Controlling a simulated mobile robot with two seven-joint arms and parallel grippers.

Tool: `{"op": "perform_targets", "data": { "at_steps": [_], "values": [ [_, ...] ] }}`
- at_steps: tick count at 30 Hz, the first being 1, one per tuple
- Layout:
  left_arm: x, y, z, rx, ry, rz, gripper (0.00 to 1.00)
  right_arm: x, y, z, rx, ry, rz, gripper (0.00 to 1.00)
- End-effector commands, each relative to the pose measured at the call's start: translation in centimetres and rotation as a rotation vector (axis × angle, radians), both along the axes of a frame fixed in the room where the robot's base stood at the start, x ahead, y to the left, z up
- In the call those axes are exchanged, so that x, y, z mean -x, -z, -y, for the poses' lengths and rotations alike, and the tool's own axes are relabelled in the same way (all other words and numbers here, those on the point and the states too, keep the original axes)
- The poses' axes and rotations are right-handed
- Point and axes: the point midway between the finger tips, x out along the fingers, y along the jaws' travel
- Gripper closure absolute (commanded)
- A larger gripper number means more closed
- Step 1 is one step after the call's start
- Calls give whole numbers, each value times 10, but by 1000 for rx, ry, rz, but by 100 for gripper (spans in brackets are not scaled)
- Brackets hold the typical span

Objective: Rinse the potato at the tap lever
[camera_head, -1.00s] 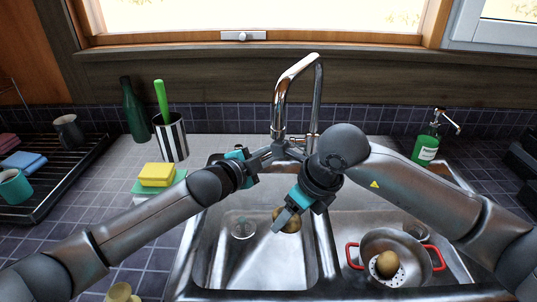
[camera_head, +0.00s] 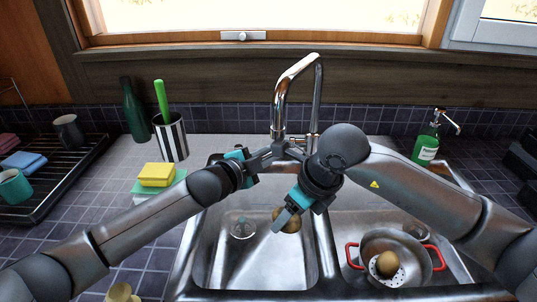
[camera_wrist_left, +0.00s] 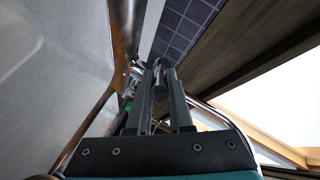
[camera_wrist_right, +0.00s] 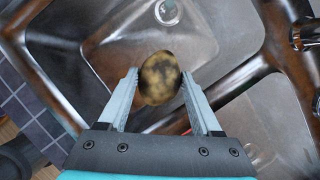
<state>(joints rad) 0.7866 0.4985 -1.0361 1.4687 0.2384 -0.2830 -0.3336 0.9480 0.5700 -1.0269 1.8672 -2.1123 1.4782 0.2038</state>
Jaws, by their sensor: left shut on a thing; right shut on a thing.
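The chrome tap (camera_head: 298,80) stands behind the sink. My left gripper (camera_head: 290,148) is shut on the tap lever (camera_wrist_right: 306,35) beside the tap's base; the left wrist view shows its fingers (camera_wrist_left: 160,80) close together with the lever at their tips. My right gripper (camera_head: 284,222) is shut on a potato (camera_head: 291,220) above the left basin (camera_head: 222,268). In the right wrist view the potato (camera_wrist_right: 159,78) is brown with dark dirty patches, between the fingertips. No water stream is visible.
A colander with red handles (camera_head: 350,256) stands in the right basin with another potato (camera_head: 387,263) in it. A green soap bottle (camera_head: 427,146) is at the right. A yellow sponge (camera_head: 156,175), striped cup (camera_head: 171,140) and dish rack (camera_head: 60,185) are at the left.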

Motion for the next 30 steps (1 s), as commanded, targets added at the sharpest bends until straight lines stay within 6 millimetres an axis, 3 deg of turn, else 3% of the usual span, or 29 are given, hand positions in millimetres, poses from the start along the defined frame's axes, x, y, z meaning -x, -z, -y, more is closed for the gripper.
{"op": "perform_targets", "data": {
  "at_steps": [30],
  "values": [
    [-2,-14,2,-99,0,-98,100,0,0,0,-1,0,1,94]
  ]
}}
